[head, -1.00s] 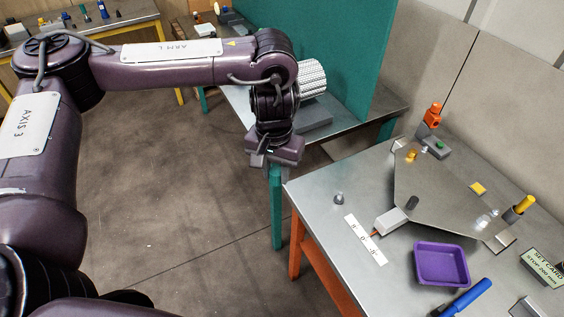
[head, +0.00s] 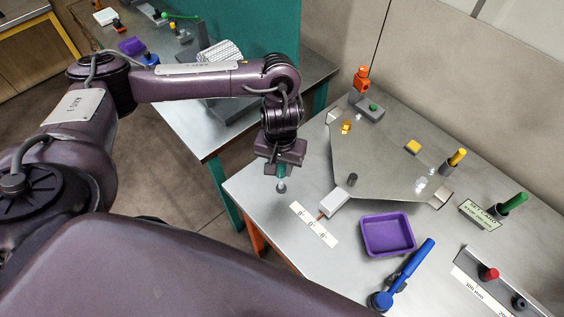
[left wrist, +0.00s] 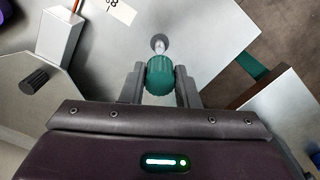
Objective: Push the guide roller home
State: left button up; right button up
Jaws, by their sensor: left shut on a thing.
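My left gripper (head: 280,168) points down over the near left corner of the steel table. It is shut on a teal ribbed piece (left wrist: 160,76), which shows between the fingers in the left wrist view. I cannot tell for sure whether this piece is the guide roller. A small round-topped metal stud (head: 281,187) shows just below the gripper; it also shows beyond the teal piece in the left wrist view (left wrist: 158,43). Whether piece and stud touch is unclear. A dark knob (head: 352,179) stands on the angular metal plate (head: 385,160). My right gripper is out of view.
A light grey block (head: 326,202) with a marked scale strip (head: 313,224) lies right of the gripper. A purple tray (head: 388,252), a blue-handled tool (head: 412,270) and an orange-topped post (head: 361,82) stand farther right. A white ribbed cylinder (head: 220,54) is on the back bench.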

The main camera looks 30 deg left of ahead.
pick_arm(q)
jog(key=shift+r+p, duration=0.15)
jog(key=shift+p, duration=0.25)
jog(key=shift+f, duration=0.25)
jog(key=shift+f+b, duration=0.75)
jog(key=shift+f, duration=1.4)
jog(key=shift+p, duration=0.65)
jog(key=shift+p, duration=0.55)
